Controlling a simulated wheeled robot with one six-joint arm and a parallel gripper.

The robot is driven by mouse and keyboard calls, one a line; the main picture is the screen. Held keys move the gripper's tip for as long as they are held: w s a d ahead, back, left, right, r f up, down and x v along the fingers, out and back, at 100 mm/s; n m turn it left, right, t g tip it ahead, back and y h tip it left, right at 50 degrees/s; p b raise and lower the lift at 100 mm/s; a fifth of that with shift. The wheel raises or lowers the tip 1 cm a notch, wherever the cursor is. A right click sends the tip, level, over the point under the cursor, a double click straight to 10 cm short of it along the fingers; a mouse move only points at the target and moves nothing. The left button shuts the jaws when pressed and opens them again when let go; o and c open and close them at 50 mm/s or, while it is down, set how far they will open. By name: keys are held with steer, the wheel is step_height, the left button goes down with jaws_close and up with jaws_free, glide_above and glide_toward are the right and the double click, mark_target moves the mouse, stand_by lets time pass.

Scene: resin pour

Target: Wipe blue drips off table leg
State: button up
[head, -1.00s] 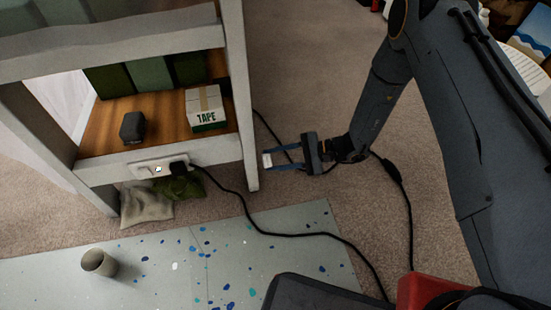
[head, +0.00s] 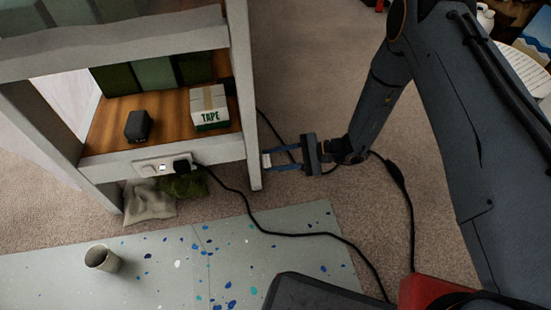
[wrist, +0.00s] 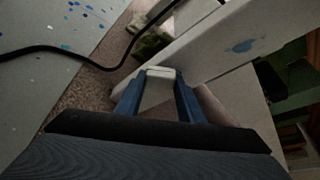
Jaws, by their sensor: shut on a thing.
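The pale table leg (head: 249,130) is the right front post of the shelved table. In the wrist view the leg (wrist: 205,50) runs diagonally, with a blue drip mark (wrist: 243,46) on its face. My gripper (head: 270,160) is just right of the leg's lower part. It is shut on a small white pad (wrist: 160,74), which sits between the blue fingertips. The pad is very close to the leg; I cannot tell if they touch. The drip is not visible in the head view.
A black cable (head: 290,235) runs from a power strip (head: 150,168) across the floor. A paint-spotted mat (head: 60,270) bears a cup (head: 102,258). The shelf holds a tape box (head: 209,106) and a dark block (head: 138,126). Carpet behind the gripper is mostly clear.

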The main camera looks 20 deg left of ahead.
steer(key=shift+s+a, duration=0.25)
steer(key=shift+a, duration=0.1)
steer(key=shift+w, duration=0.1)
steer(key=w+a+b, duration=0.1)
steer(key=w+a, duration=0.2)
steer(key=w, duration=0.2)
stand_by(0.8)
steer(key=shift+a, duration=0.1)
steer(key=s+d+p, duration=0.3)
steer(key=s+p, duration=0.2)
steer(key=shift+s+d, duration=0.15)
steer(key=shift+s, duration=0.05)
stand_by(0.5)
